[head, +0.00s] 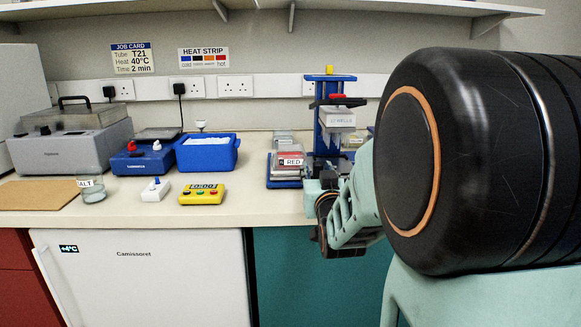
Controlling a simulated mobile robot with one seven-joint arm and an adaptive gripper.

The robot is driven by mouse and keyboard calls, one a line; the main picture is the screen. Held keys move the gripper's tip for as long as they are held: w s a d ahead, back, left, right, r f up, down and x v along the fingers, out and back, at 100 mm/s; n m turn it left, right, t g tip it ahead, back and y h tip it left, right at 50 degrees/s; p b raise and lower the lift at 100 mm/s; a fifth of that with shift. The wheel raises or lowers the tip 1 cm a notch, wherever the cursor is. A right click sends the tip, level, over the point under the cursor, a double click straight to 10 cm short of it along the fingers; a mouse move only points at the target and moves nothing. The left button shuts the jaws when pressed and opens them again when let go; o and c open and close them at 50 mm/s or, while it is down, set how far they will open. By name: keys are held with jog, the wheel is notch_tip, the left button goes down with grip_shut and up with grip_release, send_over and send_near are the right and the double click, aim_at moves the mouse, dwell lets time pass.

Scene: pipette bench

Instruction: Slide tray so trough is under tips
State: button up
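A blue tray (285,184) lies on the bench to the left of the blue pipette stand (322,130). A trough labelled RED (291,160) sits on the tray, left of the stand's column. The white pipette head (341,120), with small lettering I cannot fully read, hangs high on the stand. The tips under it are too small and too covered to make out. My gripper (317,190) is low at the bench's front edge, just right of the tray. My own arm hides most of it, so its fingers and any contact with the tray are unclear.
Bare bench lies between the timer and the tray. My arm covers the right side of the view.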

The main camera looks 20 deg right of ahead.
jog(key=shift+c, duration=0.5)
grip_shut()
